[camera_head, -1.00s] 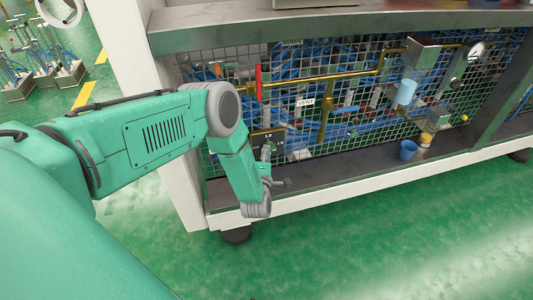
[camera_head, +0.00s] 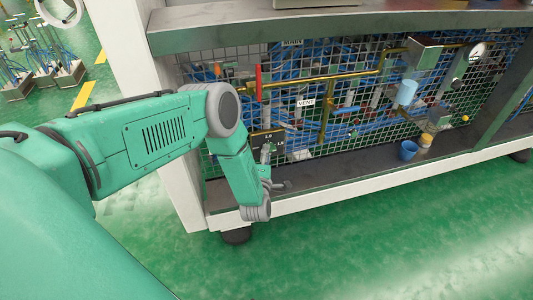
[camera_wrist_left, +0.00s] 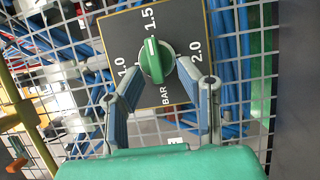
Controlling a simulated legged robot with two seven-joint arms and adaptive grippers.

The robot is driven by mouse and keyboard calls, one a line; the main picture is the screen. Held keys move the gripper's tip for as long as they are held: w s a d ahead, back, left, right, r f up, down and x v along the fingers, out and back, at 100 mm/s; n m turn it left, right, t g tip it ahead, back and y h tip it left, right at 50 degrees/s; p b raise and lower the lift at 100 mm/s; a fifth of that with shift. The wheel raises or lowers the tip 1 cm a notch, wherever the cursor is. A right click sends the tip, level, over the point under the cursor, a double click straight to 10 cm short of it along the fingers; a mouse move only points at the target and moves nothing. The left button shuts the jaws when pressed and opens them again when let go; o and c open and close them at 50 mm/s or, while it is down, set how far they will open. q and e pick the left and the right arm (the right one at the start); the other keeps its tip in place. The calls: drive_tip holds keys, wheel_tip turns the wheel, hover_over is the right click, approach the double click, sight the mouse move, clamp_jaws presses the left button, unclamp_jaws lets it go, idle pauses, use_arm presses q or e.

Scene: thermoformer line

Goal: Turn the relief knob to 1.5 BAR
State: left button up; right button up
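The green relief knob (camera_wrist_left: 156,61) sits on a dark panel (camera_wrist_left: 118,38) marked 1.0, 1.5, 2.0 and BAR in the left wrist view. Its white pointer line points toward 1.5. My left gripper (camera_wrist_left: 162,74) is open, with one finger on each side of the knob and the fingertips close to it. I cannot tell whether they touch it. In the head view my left gripper (camera_head: 266,154) is at the dark panel (camera_head: 257,139) low on the mesh, and the knob is hidden there. My right gripper is not in view.
A wire mesh (camera_head: 222,75) with blue hoses behind it surrounds the panel. A red handle (camera_head: 258,82), brass pipe (camera_head: 325,77) and gauge (camera_head: 477,51) are on it. A blue cup (camera_head: 408,150) stands on the lower shelf (camera_head: 345,167). The green floor in front is clear.

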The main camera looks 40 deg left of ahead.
use_arm(q)
drive_tip(key=v, duration=1.1)
drive_tip(key=shift+s+f, duration=0.1)
drive_tip(key=s+d+f+m+g+h, duration=0.4)
drive_tip(key=s+d+m+g+h, duration=0.5)
drive_tip(key=m, duration=0.6)
drive_tip(key=s+a+r+m+g, duration=0.2)
drive_tip(key=s+m+g, duration=0.15)
drive_tip(key=s, duration=0.55)
drive_tip(key=s+a+r+m+g, duration=0.25)
drive_tip(key=s+m, duration=0.25)
drive_tip(key=s, duration=0.3)
wheel_tip(320, 180, up, 16)
drive_tip(key=s+p, duration=0.1)
drive_tip(key=p, duration=1.4)
drive_tip(key=shift+s+d+y+p, duration=0.2)
drive_tip(key=shift+s+y+p, duration=0.05)
drive_tip(key=shift+y+p, duration=0.15)
drive_tip(key=shift+w+m, duration=0.1)
drive_tip(key=shift+m, duration=0.15)
